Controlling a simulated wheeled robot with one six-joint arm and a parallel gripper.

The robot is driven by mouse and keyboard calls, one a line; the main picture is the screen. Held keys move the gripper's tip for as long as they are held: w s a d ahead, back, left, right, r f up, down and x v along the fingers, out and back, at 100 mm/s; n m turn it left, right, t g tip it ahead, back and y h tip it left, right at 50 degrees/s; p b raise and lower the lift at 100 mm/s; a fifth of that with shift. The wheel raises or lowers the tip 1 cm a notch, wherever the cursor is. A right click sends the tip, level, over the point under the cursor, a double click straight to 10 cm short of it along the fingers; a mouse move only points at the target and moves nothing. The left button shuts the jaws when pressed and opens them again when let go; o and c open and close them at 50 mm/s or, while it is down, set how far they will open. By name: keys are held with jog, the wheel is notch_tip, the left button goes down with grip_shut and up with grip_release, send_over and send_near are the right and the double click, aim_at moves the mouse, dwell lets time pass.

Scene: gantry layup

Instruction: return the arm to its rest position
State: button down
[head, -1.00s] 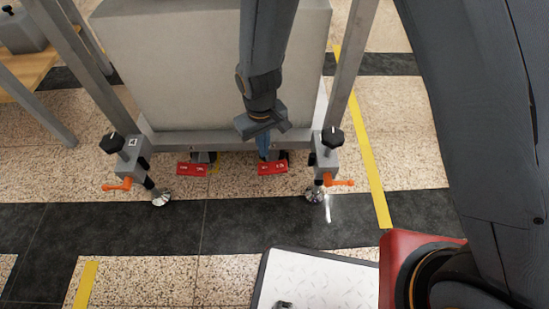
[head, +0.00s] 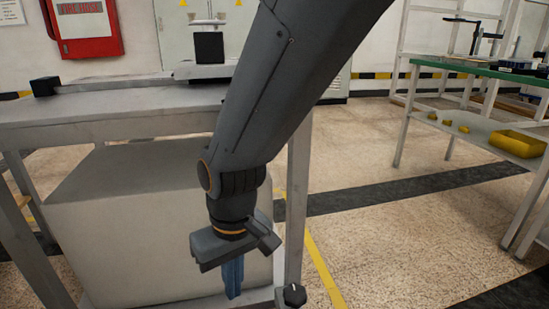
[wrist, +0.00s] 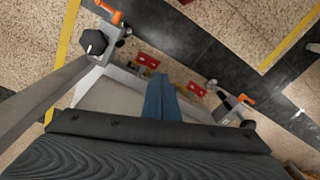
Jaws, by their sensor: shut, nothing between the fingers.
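My gripper (head: 233,292) hangs from my dark grey arm in the middle of the head view, pointing down. Its blue fingers are together with nothing between them. It is in front of the large beige box (head: 110,235) under the grey metal bench (head: 115,122). In the wrist view the shut blue fingers (wrist: 161,82) point at the floor area by the frame's foot, with nothing held.
Two red pedals (wrist: 147,60) (wrist: 195,88) sit low by the frame. A black knob (wrist: 94,42) and an orange lever (wrist: 110,11) stick out at a leg. A green-topped table (head: 490,70) holding a yellow bin (head: 517,143) stands right. Floor between is clear.

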jog(key=s+d+r+y+p, duration=0.1)
jog(key=s+d+r+p, duration=0.1)
jog(key=s+d+r, duration=0.65)
jog(key=d+r+m+p, duration=0.2)
jog(key=d+r+p, duration=0.4)
jog(key=r+p, duration=0.4)
jog(key=d+r+m+h+p, duration=0.1)
jog(key=d+r+m+p, duration=0.2)
jog(key=d+r+p, duration=0.3)
jog(key=d+r+m+p, duration=0.2)
jog(key=d+r+p, duration=0.4)
jog(key=r+p, duration=0.8)
jog(key=s+p, duration=0.1)
jog(key=p, duration=0.6)
jog(key=shift+d+r+h, duration=0.2)
jog(key=shift+d+h, duration=0.15)
jog(key=shift+h, duration=0.05)
jog(key=shift+a, duration=0.1)
